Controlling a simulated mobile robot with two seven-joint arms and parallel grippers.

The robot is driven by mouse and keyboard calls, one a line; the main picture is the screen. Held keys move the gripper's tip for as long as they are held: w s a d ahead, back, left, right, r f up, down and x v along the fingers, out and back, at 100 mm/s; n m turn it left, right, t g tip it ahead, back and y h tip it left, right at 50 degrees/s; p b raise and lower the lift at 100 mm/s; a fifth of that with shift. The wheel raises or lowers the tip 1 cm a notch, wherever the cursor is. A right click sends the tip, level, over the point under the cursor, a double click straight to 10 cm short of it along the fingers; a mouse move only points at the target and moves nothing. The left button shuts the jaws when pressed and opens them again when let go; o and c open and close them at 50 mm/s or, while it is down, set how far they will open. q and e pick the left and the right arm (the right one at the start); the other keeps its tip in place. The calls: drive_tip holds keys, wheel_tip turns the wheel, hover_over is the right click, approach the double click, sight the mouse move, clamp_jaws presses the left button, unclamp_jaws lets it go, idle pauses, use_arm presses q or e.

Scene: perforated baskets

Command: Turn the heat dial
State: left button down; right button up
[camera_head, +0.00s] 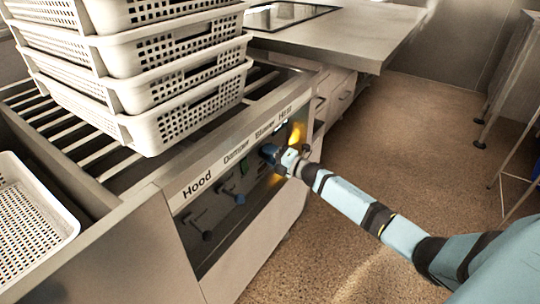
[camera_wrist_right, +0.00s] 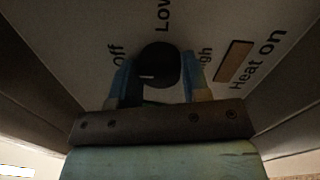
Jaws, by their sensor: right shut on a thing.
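The heat dial (camera_wrist_right: 159,65) is a round black knob with a small pale mark on its lower left. "Off", "Low" and "High" are printed around it. My right gripper (camera_wrist_right: 157,78) is shut on the dial, one blue finger on each side. In the head view, my right gripper (camera_head: 279,157) is at the right end of the dark control panel (camera_head: 213,221), below the "Heat" label, and hides most of the dial. An orange glow shows beside the gripper. A brown rectangle (camera_wrist_right: 235,61) sits beside the words "Heat on". My left gripper is out of view.
A stack of white perforated baskets (camera_head: 187,118) stands on the slatted rack above the panel. Another white basket (camera_head: 57,247) is at lower left. Open floor lies to the right.

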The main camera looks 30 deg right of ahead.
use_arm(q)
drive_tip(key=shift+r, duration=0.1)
use_arm(e)
drive_tip(key=o, duration=0.9)
drive_tip(key=shift+s, duration=0.1)
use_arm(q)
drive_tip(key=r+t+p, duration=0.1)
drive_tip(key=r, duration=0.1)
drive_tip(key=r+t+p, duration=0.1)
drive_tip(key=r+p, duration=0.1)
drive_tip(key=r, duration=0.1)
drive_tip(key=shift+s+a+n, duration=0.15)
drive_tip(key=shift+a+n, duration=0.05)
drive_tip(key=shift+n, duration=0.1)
use_arm(e)
drive_tip(key=v, duration=1.3)
drive_tip(key=shift+s+d, duration=0.15)
drive_tip(key=shift+s, duration=0.15)
drive_tip(key=shift+f, duration=0.1)
